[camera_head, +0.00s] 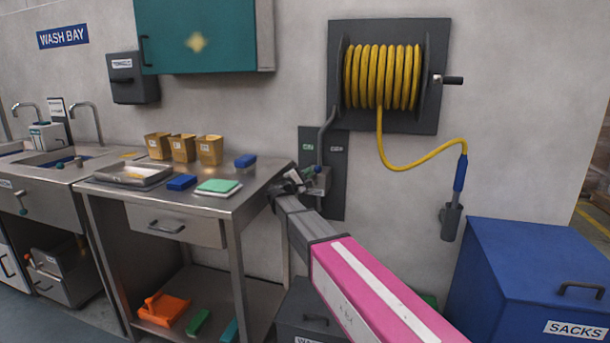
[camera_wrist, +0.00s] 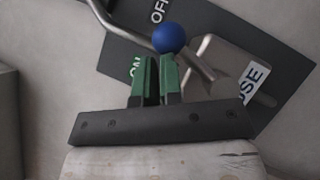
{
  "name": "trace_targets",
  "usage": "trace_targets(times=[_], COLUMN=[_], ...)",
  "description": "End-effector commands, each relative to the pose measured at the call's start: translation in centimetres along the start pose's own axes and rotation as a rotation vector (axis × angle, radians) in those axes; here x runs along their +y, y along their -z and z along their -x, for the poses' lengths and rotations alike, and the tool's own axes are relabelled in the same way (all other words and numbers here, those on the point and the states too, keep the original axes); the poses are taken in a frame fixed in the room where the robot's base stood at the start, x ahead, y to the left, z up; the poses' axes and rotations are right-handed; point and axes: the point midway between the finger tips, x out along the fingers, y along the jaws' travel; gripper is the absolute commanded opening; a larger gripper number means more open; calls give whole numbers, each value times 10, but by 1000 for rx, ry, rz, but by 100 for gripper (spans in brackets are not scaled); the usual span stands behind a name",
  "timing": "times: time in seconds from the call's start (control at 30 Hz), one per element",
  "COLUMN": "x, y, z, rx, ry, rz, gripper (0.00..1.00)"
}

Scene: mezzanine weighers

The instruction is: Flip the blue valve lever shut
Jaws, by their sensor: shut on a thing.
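The valve lever's blue ball knob (camera_wrist: 169,38) shows in the wrist view just beyond my fingertips. My gripper (camera_wrist: 155,62) has two green fingers close together, shut on the lever below or beside the knob; the exact contact is partly hidden by the fingers. The valve panel (camera_wrist: 118,35) is dark grey, with an "ON" label near the left finger and an "OFF" label above. In the head view the panel (camera_head: 334,195) is on the wall below the hose reel, and my gripper (camera_head: 308,176) is at the valve. The lever is too small to make out there.
A steel table (camera_head: 255,185) with yellow tubs (camera_head: 183,148) and blue blocks stands left of my arm. A hose reel (camera_head: 385,75) hangs above, its yellow hose dropping to a holstered nozzle (camera_head: 452,218). A blue "SACKS" bin (camera_head: 530,270) stands at right.

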Motion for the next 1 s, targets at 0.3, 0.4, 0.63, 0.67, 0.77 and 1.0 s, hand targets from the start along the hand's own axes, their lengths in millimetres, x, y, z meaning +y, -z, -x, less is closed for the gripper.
trace_targets(times=[0.3,0.4,0.63,0.67,0.77,1.0], x=[-1,-4,-8,-8,-9,-10], y=[-9,-11,-14,-14,-15,-15], z=[-8,-9,-11,-11,-12,-13], rx=[-2,-1,1,1,1,0], ry=[185,239,240,240,240,239], rz=[-285,-362,-363,-362,-362,-360], gripper=[0,0,0,0,0,0])
